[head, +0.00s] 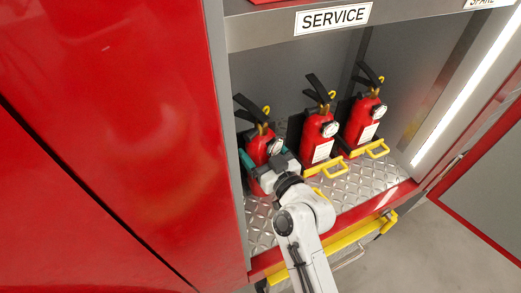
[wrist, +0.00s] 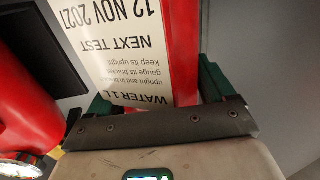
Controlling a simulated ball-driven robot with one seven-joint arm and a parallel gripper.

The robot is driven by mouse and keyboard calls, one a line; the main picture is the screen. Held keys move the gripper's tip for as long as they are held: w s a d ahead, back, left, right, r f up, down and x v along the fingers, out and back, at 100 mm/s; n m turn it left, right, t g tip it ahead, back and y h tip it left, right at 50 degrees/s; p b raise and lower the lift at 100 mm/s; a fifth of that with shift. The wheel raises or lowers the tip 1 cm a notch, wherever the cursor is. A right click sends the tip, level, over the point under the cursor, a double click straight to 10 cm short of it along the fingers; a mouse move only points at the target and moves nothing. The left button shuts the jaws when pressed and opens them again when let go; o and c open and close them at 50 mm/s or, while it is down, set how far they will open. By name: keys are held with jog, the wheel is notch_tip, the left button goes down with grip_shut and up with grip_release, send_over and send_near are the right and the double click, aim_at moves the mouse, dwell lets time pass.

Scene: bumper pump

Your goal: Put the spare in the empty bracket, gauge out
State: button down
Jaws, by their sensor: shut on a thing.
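The left red extinguisher (head: 257,150) stands upright in the left of the SERVICE compartment, with a black lever, a yellow pin ring and a round gauge (head: 276,146) facing out of the compartment. My gripper (head: 268,166) is shut around its body, green fingers on either side. In the wrist view the fingers (wrist: 165,100) straddle its red body (wrist: 184,50), and its white label (wrist: 122,45) reads upside down. My gripper hides its lower body, so I cannot tell whether its base is seated in a bracket.
Two more extinguishers, the middle one (head: 318,137) and the right one (head: 360,122), stand close to the right in black brackets with yellow latches (head: 368,149). The metal compartment floor (head: 350,184) is bare in front. A red cabinet wall (head: 150,120) borders the left side.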

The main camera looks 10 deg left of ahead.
jog(key=shift+w+r, duration=0.1)
jog(key=shift+r, duration=0.3)
